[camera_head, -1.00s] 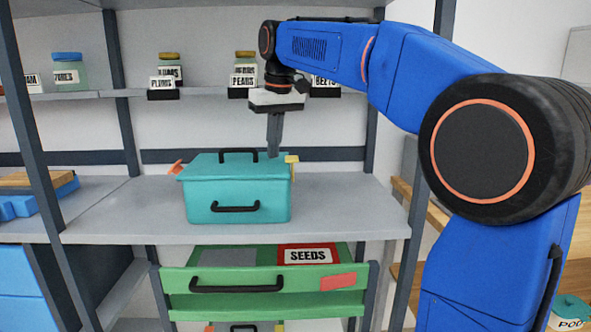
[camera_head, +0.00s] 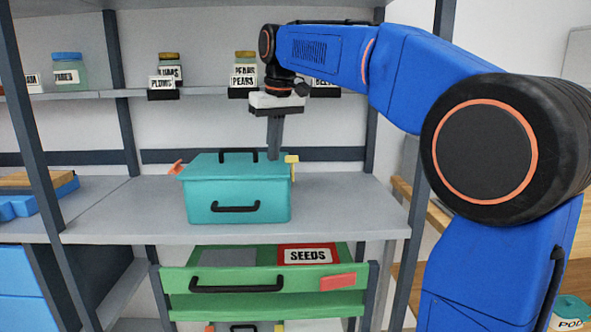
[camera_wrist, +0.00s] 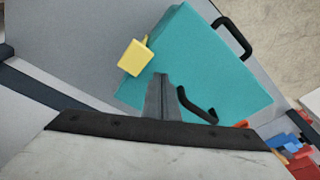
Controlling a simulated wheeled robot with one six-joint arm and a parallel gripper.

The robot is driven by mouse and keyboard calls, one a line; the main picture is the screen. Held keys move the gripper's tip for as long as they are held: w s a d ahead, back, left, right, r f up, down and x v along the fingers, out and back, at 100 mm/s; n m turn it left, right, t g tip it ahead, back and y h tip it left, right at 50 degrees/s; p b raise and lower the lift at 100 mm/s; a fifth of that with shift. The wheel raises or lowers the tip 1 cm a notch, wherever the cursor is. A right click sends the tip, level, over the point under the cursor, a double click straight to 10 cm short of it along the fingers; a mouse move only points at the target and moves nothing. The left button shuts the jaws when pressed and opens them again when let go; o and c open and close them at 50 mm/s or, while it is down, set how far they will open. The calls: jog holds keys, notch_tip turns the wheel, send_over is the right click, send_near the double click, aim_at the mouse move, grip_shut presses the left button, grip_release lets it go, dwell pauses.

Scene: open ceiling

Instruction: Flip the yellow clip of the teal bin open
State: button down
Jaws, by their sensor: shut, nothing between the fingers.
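The teal bin (camera_head: 236,190) stands on the grey shelf, its lid on, with a black handle on top and one on its front. Its yellow clip (camera_head: 292,160) is at the right end of the lid; an orange clip (camera_head: 176,167) is at the left end. In the wrist view the yellow clip (camera_wrist: 134,58) sticks out from the bin's edge (camera_wrist: 210,70), up and left of my fingertips. My gripper (camera_head: 273,157) is shut and empty, pointing down just left of the yellow clip. Its fingertips overlap the lid's right rear in the head view; contact cannot be told.
A green drawer (camera_head: 240,285) with a SEEDS label is below the shelf. Labelled jars (camera_head: 244,75) stand on the shelf behind. A blue bin (camera_head: 40,198) is at the left. Shelf space (camera_head: 345,205) right of the teal bin is clear, up to a dark upright.

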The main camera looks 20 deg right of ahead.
aim_at(295, 157)
jog(key=shift+s+d, duration=0.25)
jog(key=shift+d, duration=0.45)
jog(key=shift+s+d, duration=0.2)
jog(key=shift+d, duration=0.5)
jog(key=shift+s+d, duration=0.25)
jog(key=shift+d, duration=0.45)
dwell(0.6)
jog(key=shift+s+d+f, duration=0.15)
jog(key=shift+s+d, duration=0.05)
jog(key=shift+d, duration=0.5)
jog(key=shift+w+a+r, duration=0.1)
jog(key=shift+a+r, duration=0.1)
jog(key=shift+r, duration=0.95)
jog(key=shift+w+a+r, duration=0.1)
jog(key=shift+a+r, duration=0.1)
jog(key=shift+r, duration=1)
jog(key=shift+a+r, duration=0.2)
jog(key=shift+r, duration=0.95)
jog(key=s+d+f+m+t, duration=0.2)
jog(key=s+f, duration=2.9)
jog(key=f, duration=0.4)
jog(key=shift+s+d+f+t, duration=0.2)
jog(key=shift+s+d+t, duration=0.1)
jog(key=shift+s, duration=0.1)
